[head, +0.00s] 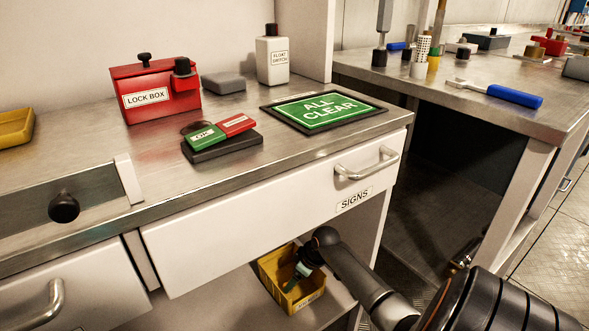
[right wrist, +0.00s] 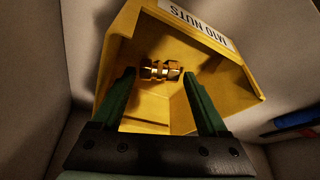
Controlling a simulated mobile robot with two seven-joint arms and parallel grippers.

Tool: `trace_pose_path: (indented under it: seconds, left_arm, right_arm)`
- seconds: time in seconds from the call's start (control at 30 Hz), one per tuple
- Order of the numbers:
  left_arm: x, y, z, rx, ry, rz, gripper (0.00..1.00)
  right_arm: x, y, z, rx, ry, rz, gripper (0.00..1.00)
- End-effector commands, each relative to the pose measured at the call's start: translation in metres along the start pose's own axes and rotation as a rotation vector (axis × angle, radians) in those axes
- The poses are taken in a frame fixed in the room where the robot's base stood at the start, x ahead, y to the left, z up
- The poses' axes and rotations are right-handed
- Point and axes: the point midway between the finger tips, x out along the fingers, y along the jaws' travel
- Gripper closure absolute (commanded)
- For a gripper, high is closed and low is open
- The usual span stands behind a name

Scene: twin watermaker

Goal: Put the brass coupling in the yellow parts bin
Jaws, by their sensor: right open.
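The yellow parts bin (head: 274,268) stands on the shelf under the SIGNS drawer in the head view. In the right wrist view the bin (right wrist: 118,52) fills the middle, with a label reading M10 NUTS upside down. The brass coupling (right wrist: 160,70) shows inside the bin's outline, lying crosswise near the fingertips. My right gripper (head: 297,279) reaches down into the bin. Its two green fingers (right wrist: 160,82) are spread, with the coupling in line just beyond their tips; contact with the bin floor is unclear. The coupling is hidden in the head view. My left gripper is out of view.
The closed SIGNS drawer (head: 275,219) and its handle (head: 367,165) hang just above my right arm. The counter holds a red lock box (head: 155,92) and an ALL CLEAR sign (head: 323,110). A blue object (right wrist: 295,120) lies right of the bin in the wrist view.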

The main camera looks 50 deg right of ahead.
Motion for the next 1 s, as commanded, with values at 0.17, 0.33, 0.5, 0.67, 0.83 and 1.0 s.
trace_pose_path:
  seconds: [0.17, 0.33, 0.5, 0.67, 0.83, 1.0]
  left_arm:
    - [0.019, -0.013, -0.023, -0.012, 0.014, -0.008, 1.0]
    - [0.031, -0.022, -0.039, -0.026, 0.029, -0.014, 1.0]
    - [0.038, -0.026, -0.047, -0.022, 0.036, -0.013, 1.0]
    - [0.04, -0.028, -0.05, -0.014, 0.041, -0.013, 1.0]
    - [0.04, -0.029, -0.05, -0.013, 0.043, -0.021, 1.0]
    - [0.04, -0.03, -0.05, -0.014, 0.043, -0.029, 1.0]
  right_arm:
    - [-0.045, 0.001, -0.003, -0.001, -0.001, 0.003, 0.23]
    - [-0.08, 0.001, -0.002, -0.001, -0.001, 0.002, 0.23]
    - [-0.102, 0.0, -0.001, 0.0, -0.001, 0.0, 0.23]
    - [-0.11, 0.0, -0.001, -0.001, 0.0, 0.001, 0.23]
    - [-0.11, 0.0, -0.001, 0.0, 0.0, 0.0, 0.23]
    - [-0.11, 0.0, -0.001, 0.0, 0.0, 0.0, 0.23]
